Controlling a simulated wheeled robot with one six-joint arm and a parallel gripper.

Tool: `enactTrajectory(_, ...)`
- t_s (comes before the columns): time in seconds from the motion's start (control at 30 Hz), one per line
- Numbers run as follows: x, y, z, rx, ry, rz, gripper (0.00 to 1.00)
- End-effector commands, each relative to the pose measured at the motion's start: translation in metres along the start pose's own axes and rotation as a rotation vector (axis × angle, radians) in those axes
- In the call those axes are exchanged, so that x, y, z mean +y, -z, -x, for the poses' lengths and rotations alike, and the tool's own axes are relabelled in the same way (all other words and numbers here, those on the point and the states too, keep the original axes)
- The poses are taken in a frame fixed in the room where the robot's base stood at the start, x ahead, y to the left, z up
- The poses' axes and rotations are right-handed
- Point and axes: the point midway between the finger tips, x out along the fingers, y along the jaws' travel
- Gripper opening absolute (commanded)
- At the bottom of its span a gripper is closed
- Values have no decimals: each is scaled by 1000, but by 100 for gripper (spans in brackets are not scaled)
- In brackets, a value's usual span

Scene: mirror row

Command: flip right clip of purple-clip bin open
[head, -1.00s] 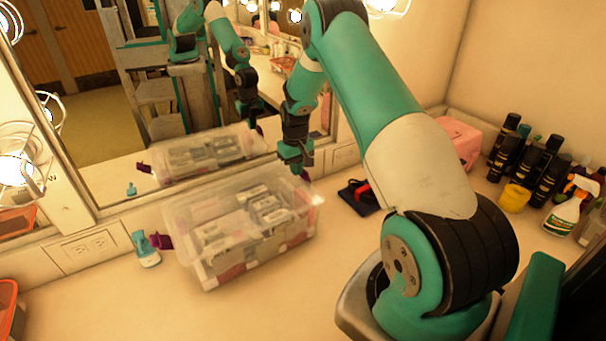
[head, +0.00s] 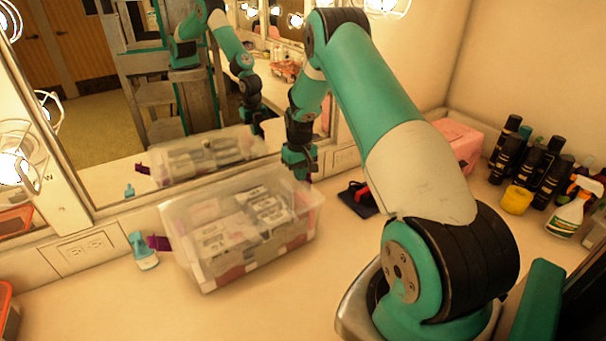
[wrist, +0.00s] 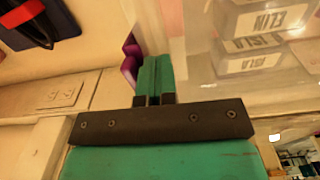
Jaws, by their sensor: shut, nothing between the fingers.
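The purple-clip bin (head: 215,270) is a clear plastic box with a translucent lid, holding several labelled white boxes. Its left clip (head: 158,243) is purple and sticks outward from the left end. My gripper (head: 302,174) is at the bin's right end, low beside the lid's edge, and covers the right clip in the head view. In the wrist view, my shut fingers (wrist: 154,76) are empty and lie close beside the purple right clip (wrist: 130,57), which shows only in part. I cannot tell if they touch, or how far the clip is turned.
A mirror (head: 110,120) stands behind the bin and reflects it and my arm. A dark pouch with a red item (head: 359,197) lies right of the bin. Several dark bottles (head: 540,165) stand far right. The front counter is clear.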

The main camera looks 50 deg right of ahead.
Motion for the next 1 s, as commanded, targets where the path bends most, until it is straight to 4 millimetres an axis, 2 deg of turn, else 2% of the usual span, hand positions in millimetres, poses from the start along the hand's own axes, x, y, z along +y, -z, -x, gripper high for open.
enactTrajectory(1.0, 37, -2, -14, -9, -1, -7, 0)
